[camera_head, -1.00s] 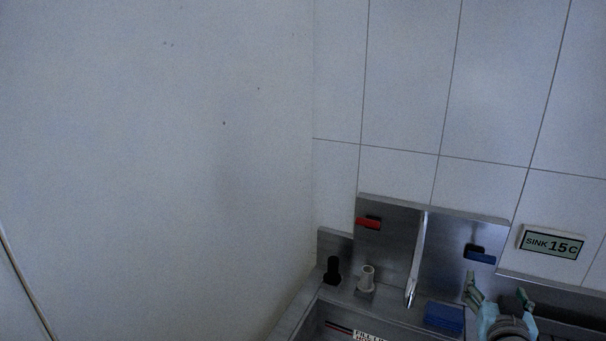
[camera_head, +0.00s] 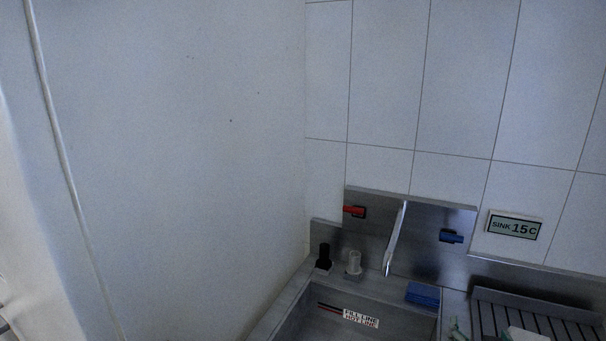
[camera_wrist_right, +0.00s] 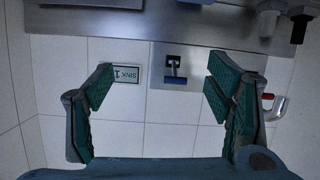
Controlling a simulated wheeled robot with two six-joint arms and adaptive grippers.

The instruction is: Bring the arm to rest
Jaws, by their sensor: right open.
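My right gripper (camera_head: 456,330) barely shows at the bottom edge of the head view, with only a greenish fingertip clear in front of the sink's right side. In the right wrist view, its two green-padded fingers (camera_wrist_right: 160,88) stand wide apart with nothing between them. Beyond them are the wall and the steel backsplash, seen upside down. My left gripper is not in view.
A steel sink (camera_head: 300,312) has a spout (camera_head: 395,240), a red handle (camera_head: 354,211) and a blue handle (camera_head: 451,236). A blue sponge-like block (camera_head: 423,295), a black bottle (camera_head: 323,256) and a pale cup-like item (camera_head: 354,262) stand on its ledge. A ribbed drainboard (camera_head: 540,322) lies right.

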